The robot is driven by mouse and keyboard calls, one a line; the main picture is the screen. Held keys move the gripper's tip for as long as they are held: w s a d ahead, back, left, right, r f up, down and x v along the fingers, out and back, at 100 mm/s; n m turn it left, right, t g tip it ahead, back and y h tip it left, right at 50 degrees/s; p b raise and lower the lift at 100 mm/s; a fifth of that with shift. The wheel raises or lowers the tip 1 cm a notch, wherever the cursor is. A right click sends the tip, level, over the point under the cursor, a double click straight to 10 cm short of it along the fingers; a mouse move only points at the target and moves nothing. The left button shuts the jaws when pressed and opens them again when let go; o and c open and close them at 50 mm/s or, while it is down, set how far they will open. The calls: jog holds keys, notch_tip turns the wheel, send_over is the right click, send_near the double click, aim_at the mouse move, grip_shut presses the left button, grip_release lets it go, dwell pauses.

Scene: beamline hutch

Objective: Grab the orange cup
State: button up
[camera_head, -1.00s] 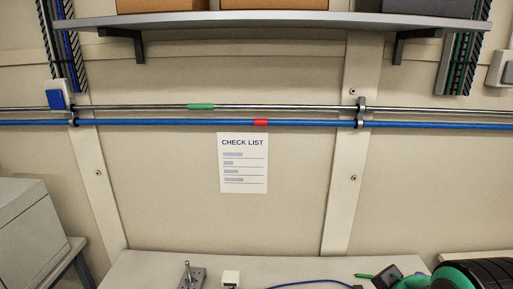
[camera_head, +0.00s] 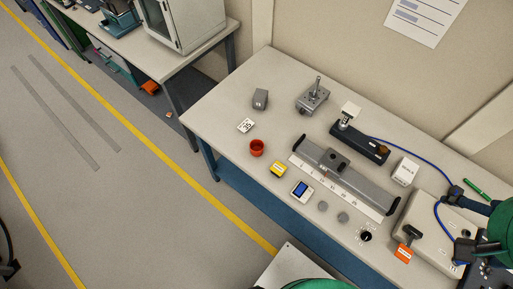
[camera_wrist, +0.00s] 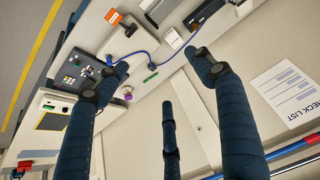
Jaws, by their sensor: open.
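The orange cup (camera_head: 257,148), a small red-orange open cup, stands upright on the left part of the workbench (camera_head: 222,112), near its front edge. I cannot make it out in the wrist view. My gripper (camera_head: 462,222) is at the right edge of the head view, over the right end of the bench, far from the cup. In the wrist view my gripper (camera_wrist: 160,75) has its dark fingers spread wide, with nothing between them.
A yellow block (camera_head: 278,169) and a blue-screened meter (camera_head: 301,190) stand right of the cup. A white number card (camera_head: 246,125) and a grey block (camera_head: 260,99) lie behind it. A long grey rail (camera_head: 345,175) and a blue cable (camera_head: 425,160) lie toward my gripper.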

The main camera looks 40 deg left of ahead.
jog(key=shift+w+a, duration=0.1)
dwell(0.4)
jog(key=w+a+f+n+g+b, duration=0.1)
jog(key=w+a+f, duration=0.2)
jog(key=w+a, duration=0.35)
jog(key=w+a+f+n+g+y, duration=0.1)
jog(key=w+a+f, duration=0.2)
jog(key=a, duration=0.7)
jog(key=w+a+f+g+b, duration=0.1)
jog(key=w+a+f, duration=0.3)
jog(key=a, duration=0.5)
jog(key=s+a+f+g, duration=0.1)
jog(key=s+a+f, duration=0.1)
jog(key=a+f, duration=0.5)
jog(key=s+a+f+n+b, duration=0.1)
jog(key=s+a+f, duration=0.1)
jog(key=a+f, duration=0.6)
jog(key=s+a+f+n+g+h, duration=0.1)
jog(key=s+a+f, duration=0.2)
jog(key=a+f, duration=0.4)
jog(key=shift+a+f+g+b, duration=0.15)
jog(key=shift+a, duration=1.85)
jog(key=shift+a+f+g+b, duration=0.1)
jog(key=shift+a+g+b, duration=0.05)
jog(key=shift+a, duration=1.8)
jog(key=shift+f+b, duration=0.85)
jog(key=shift+f, duration=3.45)
